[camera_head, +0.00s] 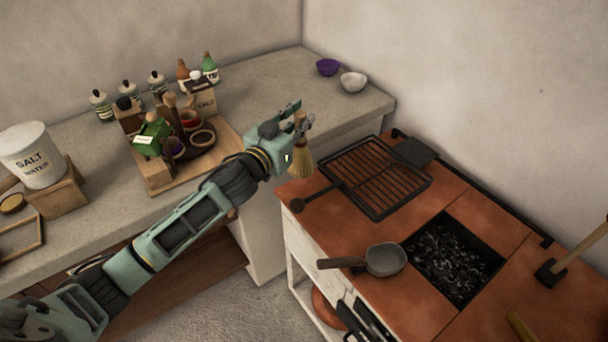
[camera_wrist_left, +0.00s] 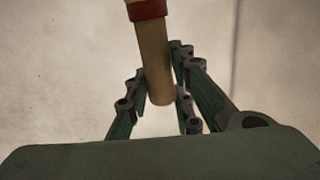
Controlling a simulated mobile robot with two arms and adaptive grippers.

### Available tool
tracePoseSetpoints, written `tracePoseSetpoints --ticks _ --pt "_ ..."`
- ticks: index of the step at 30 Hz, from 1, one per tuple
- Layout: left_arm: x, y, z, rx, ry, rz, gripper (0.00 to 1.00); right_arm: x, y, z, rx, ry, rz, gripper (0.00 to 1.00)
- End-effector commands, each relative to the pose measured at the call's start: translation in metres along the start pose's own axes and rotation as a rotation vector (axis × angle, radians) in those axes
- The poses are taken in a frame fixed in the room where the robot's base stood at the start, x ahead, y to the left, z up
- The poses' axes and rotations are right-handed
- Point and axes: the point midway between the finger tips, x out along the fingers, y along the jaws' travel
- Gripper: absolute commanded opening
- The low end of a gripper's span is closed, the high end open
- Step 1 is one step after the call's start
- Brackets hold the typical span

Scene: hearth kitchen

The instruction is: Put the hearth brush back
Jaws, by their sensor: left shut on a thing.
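The hearth brush (camera_head: 301,162) has straw-coloured bristles that hang downward in the head view. My left gripper (camera_head: 298,122) is shut on its handle, above the bristles. In the left wrist view the wooden brush handle (camera_wrist_left: 154,60) with a red band stands between the fingers of my left gripper (camera_wrist_left: 162,82). The brush is in the air near the corner between the grey counter and the terracotta-topped hearth (camera_head: 455,215). The wrist view does not show the bristles. My right gripper is not in view.
A black grill rack (camera_head: 375,176) lies on the hearth, with a small pan (camera_head: 385,259) and a coal pit (camera_head: 452,258) nearer. Purple (camera_head: 327,67) and white (camera_head: 352,82) bowls stand at the counter's back. A tray of jars (camera_head: 165,180) and a salt water bucket (camera_head: 32,155) stand left.

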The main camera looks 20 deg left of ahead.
Motion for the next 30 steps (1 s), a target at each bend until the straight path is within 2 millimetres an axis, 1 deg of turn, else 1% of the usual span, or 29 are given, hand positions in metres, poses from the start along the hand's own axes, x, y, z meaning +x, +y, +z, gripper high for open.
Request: tracePoseSetpoints --ticks 1,3,5,11,16,19,26,29,30 --pt "0.0 0.002 0.014 -0.004 -0.006 0.0 0.0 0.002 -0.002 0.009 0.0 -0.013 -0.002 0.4" --pt "0.0 0.002 0.028 -0.005 -0.005 -0.001 0.0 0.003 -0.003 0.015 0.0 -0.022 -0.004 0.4" --pt "0.0 0.002 0.037 -0.004 -0.005 -0.001 0.0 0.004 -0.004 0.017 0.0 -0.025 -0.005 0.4" --pt "0.0 0.003 0.056 -0.003 -0.002 0.0 0.0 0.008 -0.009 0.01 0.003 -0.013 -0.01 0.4" --pt "0.0 0.003 0.081 -0.004 -0.003 -0.001 0.0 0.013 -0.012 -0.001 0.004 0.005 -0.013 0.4" --pt "0.0 0.003 0.087 -0.002 -0.001 0.0 0.0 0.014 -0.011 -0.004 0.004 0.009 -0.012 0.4" --pt "0.0 0.003 0.087 -0.001 -0.001 0.0 0.0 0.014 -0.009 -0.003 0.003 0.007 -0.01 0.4" --pt "0.0 0.003 0.09 -0.002 -0.002 0.0 0.0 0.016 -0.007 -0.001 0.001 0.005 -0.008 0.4" --pt "0.0 0.003 0.091 -0.001 -0.002 0.0 0.22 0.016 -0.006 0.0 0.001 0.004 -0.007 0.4"
